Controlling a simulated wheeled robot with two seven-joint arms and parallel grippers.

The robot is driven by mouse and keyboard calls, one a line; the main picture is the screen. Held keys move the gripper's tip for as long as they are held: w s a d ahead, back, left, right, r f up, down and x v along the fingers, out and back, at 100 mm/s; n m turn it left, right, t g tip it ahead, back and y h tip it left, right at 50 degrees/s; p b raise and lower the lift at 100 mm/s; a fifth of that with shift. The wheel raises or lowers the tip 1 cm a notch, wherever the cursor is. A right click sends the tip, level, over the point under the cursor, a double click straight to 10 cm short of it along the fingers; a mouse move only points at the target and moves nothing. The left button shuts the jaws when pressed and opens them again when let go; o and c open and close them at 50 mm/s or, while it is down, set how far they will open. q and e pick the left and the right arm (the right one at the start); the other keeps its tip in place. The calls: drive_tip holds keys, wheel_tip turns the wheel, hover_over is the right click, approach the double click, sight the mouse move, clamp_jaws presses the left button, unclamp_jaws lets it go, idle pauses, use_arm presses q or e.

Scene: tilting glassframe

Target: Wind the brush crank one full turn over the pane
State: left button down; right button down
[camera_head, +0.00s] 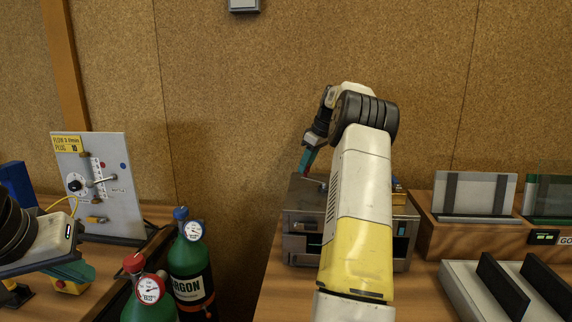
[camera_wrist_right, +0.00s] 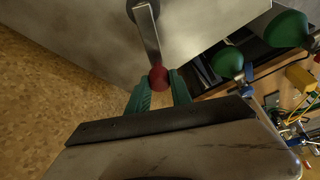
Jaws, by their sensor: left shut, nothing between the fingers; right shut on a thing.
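The brush crank shows in the right wrist view as a flat metal arm (camera_wrist_right: 149,36) ending in a red knob (camera_wrist_right: 158,77). My right gripper (camera_wrist_right: 159,88) is shut on that knob with its green fingers on either side. In the head view my right gripper (camera_head: 308,160) is at the top left of a grey metal machine (camera_head: 301,222). My right arm hides much of the machine, and no pane can be made out inside it.
Green gas bottles (camera_head: 192,262) stand left of the machine. A grey panel (camera_head: 108,190) with a dial and lever stands at the left. A wooden rack (camera_head: 465,237) with upright panes (camera_head: 474,195) is at the right, behind a light block (camera_head: 462,290) with black bars.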

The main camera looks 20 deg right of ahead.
sight(313, 178)
drive_tip(key=shift+s+a+n, duration=0.1)
drive_tip(key=shift+n, duration=0.2)
drive_tip(key=c, duration=1.1)
unclamp_jaws()
drive_tip(key=shift+c, duration=0.2)
drive_tip(key=shift+r, duration=0.1)
drive_tip(key=v, duration=0.7)
drive_tip(key=shift+r, duration=0.3)
